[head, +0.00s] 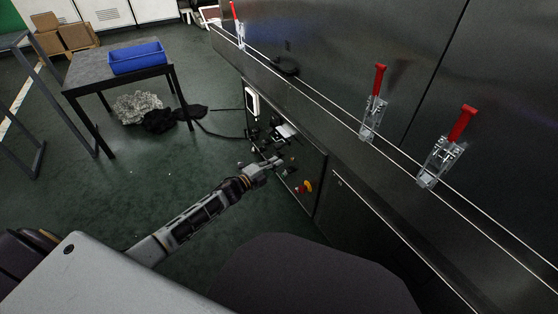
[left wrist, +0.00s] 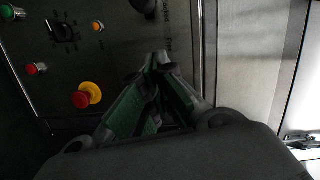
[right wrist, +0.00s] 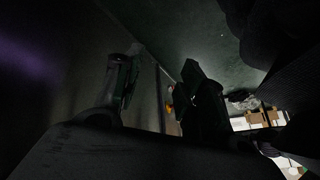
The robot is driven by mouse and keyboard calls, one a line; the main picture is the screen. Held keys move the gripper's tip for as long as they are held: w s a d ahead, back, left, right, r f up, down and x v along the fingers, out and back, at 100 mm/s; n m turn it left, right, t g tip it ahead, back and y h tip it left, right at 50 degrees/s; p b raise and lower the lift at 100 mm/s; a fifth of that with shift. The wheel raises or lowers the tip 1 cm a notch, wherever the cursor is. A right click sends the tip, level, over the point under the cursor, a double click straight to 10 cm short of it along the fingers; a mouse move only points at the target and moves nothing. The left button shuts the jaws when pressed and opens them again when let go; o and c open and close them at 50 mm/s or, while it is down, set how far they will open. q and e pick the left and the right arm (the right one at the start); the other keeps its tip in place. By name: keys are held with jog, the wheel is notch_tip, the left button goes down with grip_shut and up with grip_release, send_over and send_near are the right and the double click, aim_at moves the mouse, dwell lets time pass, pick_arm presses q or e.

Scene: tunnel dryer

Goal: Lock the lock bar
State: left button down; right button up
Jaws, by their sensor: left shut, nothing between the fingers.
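I cannot pick out the lock bar for certain. Several toggle clamps with upright red handles stand along the machine's side rail: one at the right (head: 440,150), one in the middle (head: 374,105) and one at the far end (head: 238,25). My left gripper (head: 284,140) is in front of the control panel on the machine's lower front. In the left wrist view its fingers (left wrist: 163,68) meet at the tips with nothing between them, below a black part (left wrist: 145,6) cut by the top edge. My right gripper (right wrist: 160,75) shows dark fingers apart and empty; it is outside the head view.
The control panel (left wrist: 65,60) carries a red-and-yellow emergency stop (left wrist: 87,95), a black selector (left wrist: 63,33) and small buttons. The machine's dark wall fills the right side. A table (head: 88,77) with a blue bin (head: 138,58) stands at the back left. Green floor lies open between.

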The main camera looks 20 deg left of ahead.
pick_arm(q)
jog(key=p+v, duration=0.1)
jog(key=v, duration=0.5)
jog(key=shift+d+p, duration=0.1)
jog(key=shift+p, duration=0.3)
pick_arm(e)
jog(key=shift+n+g+h, duration=0.3)
jog(key=r, duration=0.3)
jog(key=d+r, duration=0.1)
jog(key=shift+w+r, duration=0.25)
jog(key=shift+w, duration=0.05)
jog(key=shift+a, duration=0.1)
jog(key=shift+s+a, duration=0.1)
